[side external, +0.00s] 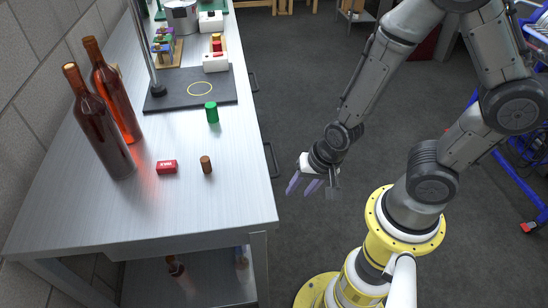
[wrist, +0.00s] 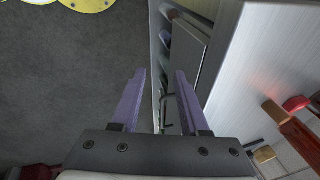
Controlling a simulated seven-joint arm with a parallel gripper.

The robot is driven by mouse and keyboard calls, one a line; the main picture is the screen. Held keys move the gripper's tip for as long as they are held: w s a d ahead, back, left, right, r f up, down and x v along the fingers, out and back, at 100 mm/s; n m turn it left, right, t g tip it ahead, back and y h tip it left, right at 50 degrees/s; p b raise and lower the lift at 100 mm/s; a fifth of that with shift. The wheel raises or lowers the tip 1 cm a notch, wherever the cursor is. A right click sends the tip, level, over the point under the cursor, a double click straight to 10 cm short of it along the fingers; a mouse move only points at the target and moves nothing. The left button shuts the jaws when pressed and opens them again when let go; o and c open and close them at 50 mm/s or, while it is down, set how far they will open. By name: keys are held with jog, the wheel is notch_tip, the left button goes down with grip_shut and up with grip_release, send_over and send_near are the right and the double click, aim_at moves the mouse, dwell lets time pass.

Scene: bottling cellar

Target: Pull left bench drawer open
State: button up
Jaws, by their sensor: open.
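The steel bench (side external: 225,195) runs along the left in the side external view. Two dark drawer handles show on its right-hand front side: a nearer one (side external: 271,160) and a farther one (side external: 253,82). The drawer fronts are seen too edge-on to judge closely. My gripper (side external: 305,187) hangs beside the nearer handle, to its right, with a gap of floor showing between them. Its purple fingers are apart and empty. In the wrist view my gripper (wrist: 160,72) is open, with the bench's front edge and a dark bar, perhaps a handle, between and beyond the fingers.
A dark mat (side external: 185,100) lies farther back. A lower shelf (side external: 205,285) holds bottles.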

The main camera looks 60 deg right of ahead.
notch_tip(320, 180, down, 4)
jog(key=s+m, duration=0.2)
jog(key=m+t+h, duration=0.4)
jog(key=t+h, duration=0.3)
jog(key=t, duration=0.3)
send_near(274, 157)
jog(key=shift+f+x, duration=0.15)
jog(key=shift+x, duration=2.45)
jog(key=shift+f+x, duration=0.1)
jog(key=shift+x, duration=2.45)
jog(key=shift+s, duration=0.1)
grip_shut()
jog(key=shift+t, duration=0.3)
